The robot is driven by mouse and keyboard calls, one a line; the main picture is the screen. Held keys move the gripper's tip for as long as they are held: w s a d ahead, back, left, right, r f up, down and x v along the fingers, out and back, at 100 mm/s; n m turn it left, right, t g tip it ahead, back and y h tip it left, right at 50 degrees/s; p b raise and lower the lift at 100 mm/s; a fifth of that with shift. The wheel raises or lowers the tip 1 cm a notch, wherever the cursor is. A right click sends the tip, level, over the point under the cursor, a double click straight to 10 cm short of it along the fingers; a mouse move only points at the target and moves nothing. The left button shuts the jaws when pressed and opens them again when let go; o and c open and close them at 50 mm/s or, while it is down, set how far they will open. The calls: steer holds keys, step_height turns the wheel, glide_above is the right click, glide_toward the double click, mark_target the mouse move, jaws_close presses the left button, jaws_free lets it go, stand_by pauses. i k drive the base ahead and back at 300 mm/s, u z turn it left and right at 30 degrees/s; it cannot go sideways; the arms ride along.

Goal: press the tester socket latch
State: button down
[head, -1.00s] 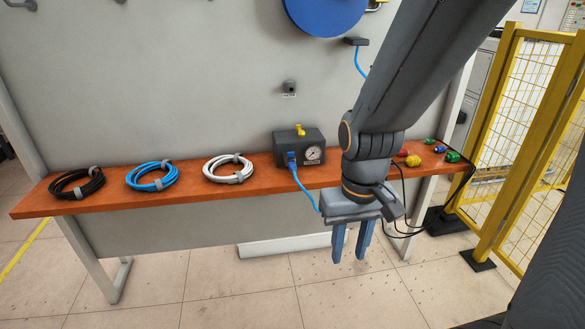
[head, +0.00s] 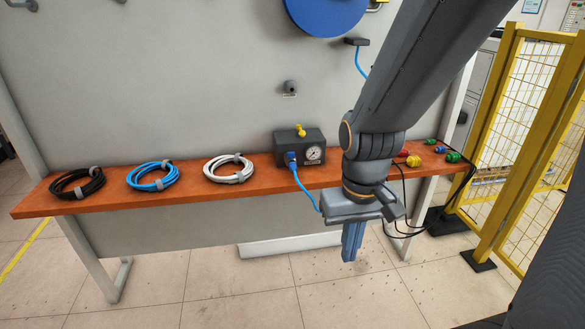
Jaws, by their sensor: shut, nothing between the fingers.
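The tester (head: 300,146) is a dark grey box with a round white gauge (head: 314,154) and a yellow knob (head: 301,130) on top. It stands on the orange bench shelf. Its blue socket (head: 291,158) is on the front left, with a blue hose (head: 304,187) running down from it past the shelf edge. The latch itself is too small to make out. My gripper (head: 351,255) is shut and empty, pointing down in front of the shelf, below and to the right of the tester, apart from it.
Black (head: 78,183), blue (head: 153,175) and white (head: 229,168) hose coils lie on the shelf (head: 200,192) at left. Several small coloured fittings (head: 452,157) lie at right behind my arm. A yellow fence (head: 515,130) stands at right. Floor before the shelf is clear.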

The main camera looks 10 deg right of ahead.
mark_target(290, 155)
steer(key=u, duration=0.05)
steer(key=k, duration=0.65)
steer(key=z, duration=0.75)
steer(key=i, duration=1.35)
steer(key=u, duration=0.25)
